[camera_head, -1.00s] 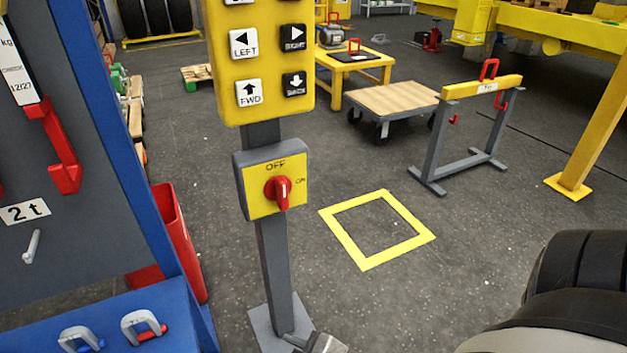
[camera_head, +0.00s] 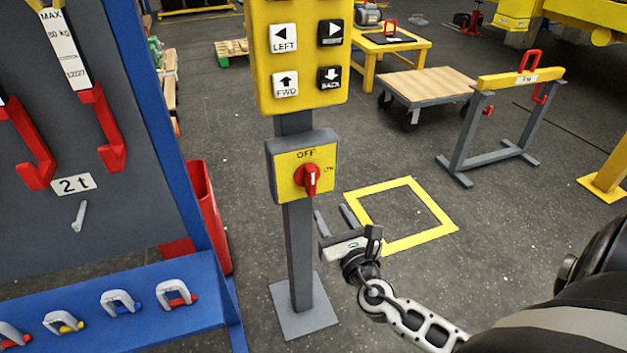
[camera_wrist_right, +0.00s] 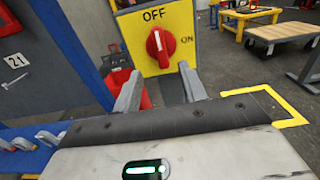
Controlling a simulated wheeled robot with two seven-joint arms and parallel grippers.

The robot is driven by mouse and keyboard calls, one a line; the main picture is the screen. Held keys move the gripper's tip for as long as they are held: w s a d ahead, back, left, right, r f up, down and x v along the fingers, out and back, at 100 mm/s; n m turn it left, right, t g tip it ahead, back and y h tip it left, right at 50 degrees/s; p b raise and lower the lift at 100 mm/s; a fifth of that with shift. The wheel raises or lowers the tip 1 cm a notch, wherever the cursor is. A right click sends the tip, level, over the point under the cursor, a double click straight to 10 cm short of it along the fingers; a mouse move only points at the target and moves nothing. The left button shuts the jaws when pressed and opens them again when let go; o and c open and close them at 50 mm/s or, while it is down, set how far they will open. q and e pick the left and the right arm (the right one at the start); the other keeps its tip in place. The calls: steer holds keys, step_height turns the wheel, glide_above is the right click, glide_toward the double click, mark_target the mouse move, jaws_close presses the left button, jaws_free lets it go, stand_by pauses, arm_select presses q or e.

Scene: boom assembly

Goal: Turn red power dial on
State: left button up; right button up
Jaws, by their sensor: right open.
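The red power dial (camera_head: 308,180) sits on the yellow plate of a grey switch box (camera_head: 274,160) on a post. It also shows in the wrist view (camera_wrist_right: 160,47). OFF is printed above the dial and ON to its right. The dial's handle stands roughly vertical, in line with OFF. My right gripper (camera_head: 332,210) is open and empty, below and a little right of the box in the head view. In the wrist view its two fingers (camera_wrist_right: 160,86) point toward the dial, apart from it. My left gripper is not in view.
A yellow button panel (camera_head: 300,55) is above the switch box on the same post. A blue rack (camera_head: 120,332) with shackles and a red bin (camera_head: 207,215) stand at left. A yellow floor square (camera_head: 420,241), a cart (camera_head: 428,86) and a grey stand (camera_head: 470,140) are behind, right.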

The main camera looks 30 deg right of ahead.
mark_target(313, 182)
steer(key=x, duration=1.1)
steer(key=shift+w, duration=0.4)
steer(key=shift+c, duration=0.3)
jaws_close()
